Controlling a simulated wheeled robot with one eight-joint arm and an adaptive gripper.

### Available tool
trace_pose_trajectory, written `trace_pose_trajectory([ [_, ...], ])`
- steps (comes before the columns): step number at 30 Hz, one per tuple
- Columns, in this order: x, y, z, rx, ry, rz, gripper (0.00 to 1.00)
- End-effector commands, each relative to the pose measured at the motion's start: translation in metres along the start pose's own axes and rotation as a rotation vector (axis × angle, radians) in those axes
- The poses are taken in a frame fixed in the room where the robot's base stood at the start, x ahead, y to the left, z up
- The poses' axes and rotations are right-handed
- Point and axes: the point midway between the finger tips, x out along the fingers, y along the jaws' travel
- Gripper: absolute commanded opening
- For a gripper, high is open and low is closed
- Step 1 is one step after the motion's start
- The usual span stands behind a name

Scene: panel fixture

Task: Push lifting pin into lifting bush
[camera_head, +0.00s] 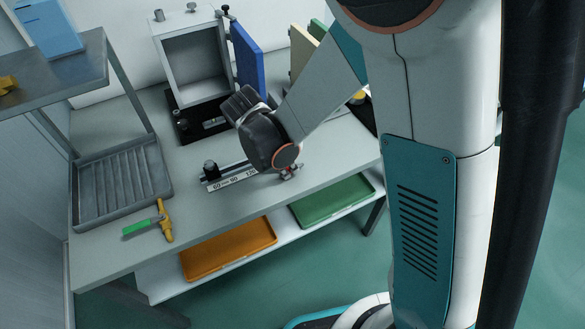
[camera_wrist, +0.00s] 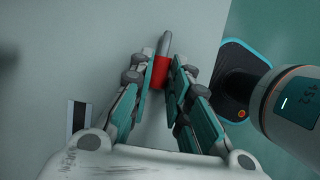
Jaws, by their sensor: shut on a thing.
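In the wrist view, my gripper (camera_wrist: 161,80) has its two fingers closed around a red part (camera_wrist: 160,72). A grey rounded rod (camera_wrist: 166,44) extends from this red part beyond the fingertips; together they look like the lifting pin. Behind the pin is a plain pale surface, and the pin's tip shows no contact with a hole. A grey open box fixture (camera_head: 164,60) stands on a black base plate behind my wrist. I cannot make out the lifting bush in either view.
A blue panel (camera_head: 247,61) stands right of the fixture. A scaled rail (camera_head: 232,179) lies in front, partly below my wrist. A ribbed grey tray (camera_head: 86,195) and a yellow-and-green tool (camera_head: 164,222) lie left. Orange (camera_head: 228,249) and green (camera_head: 332,201) trays sit below.

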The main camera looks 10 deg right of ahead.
Motion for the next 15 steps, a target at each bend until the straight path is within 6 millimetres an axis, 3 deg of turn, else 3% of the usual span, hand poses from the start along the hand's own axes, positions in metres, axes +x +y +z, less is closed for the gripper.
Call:
trace_pose_trajectory([
  [15,-0.038,0.0,0.014,0.0,0.0,0.0,0.0],
])
